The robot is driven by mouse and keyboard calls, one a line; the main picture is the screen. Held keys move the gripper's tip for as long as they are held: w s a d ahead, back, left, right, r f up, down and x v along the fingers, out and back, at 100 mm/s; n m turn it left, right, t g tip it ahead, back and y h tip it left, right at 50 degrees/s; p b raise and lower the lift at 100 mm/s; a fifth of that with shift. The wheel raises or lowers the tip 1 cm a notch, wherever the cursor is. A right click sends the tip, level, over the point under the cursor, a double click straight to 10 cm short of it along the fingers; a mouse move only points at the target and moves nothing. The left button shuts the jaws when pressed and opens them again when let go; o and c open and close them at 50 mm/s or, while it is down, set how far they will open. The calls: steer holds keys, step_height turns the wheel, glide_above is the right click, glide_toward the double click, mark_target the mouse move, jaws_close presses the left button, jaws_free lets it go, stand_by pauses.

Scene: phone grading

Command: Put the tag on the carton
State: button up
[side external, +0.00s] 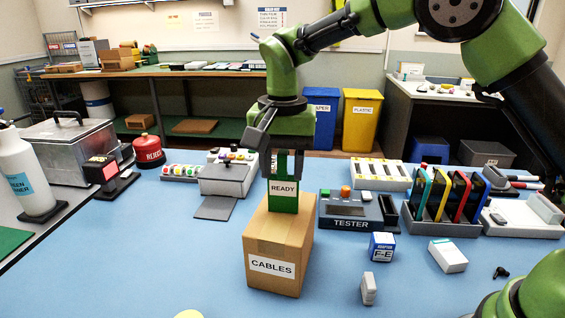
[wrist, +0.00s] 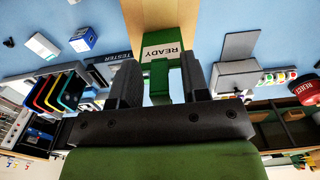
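The tag (side external: 284,203) is green with a white READY label. It stands upright at the top of the carton (side external: 283,239), a brown box labelled CABLES. My gripper (side external: 281,172) is directly above the carton, pointing down. In the wrist view, its two fingers (wrist: 160,82) stand on either side of the tag's narrow green upper part (wrist: 160,75), with gaps visible between, so it looks open around it. The READY label (wrist: 161,50) also shows there, with the carton (wrist: 148,16) beyond it. The contact at the tag's base is not clear.
A tester (side external: 350,211) and a rack of coloured phones (side external: 440,215) stand to the right. An adapter box (side external: 382,247) and small white pieces lie in front of them. A grey box with a flap (side external: 222,182) is left of the carton. The blue table's front left is mostly clear.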

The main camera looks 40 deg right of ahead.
step_height(320, 180, up, 11)
steer(key=shift+w+f, duration=0.1)
steer(key=shift+r, duration=0.75)
steer(key=s+d+r+n+t+y, duration=0.1)
steer(key=s+d+r+n+t, duration=0.15)
steer(key=s, duration=0.35)
steer(key=s+d+r+n+t, duration=0.1)
steer(key=s+d+r, duration=0.15)
steer(key=s, duration=0.35)
steer(key=s+d+f+n+t+y, duration=0.1)
steer(key=s+d+f+t, duration=0.1)
steer(key=s+f, duration=0.4)
steer(key=s+t, duration=0.1)
steer(key=s, duration=0.3)
steer(key=shift+s+f+t, duration=0.35)
steer(key=shift+f, duration=0.05)
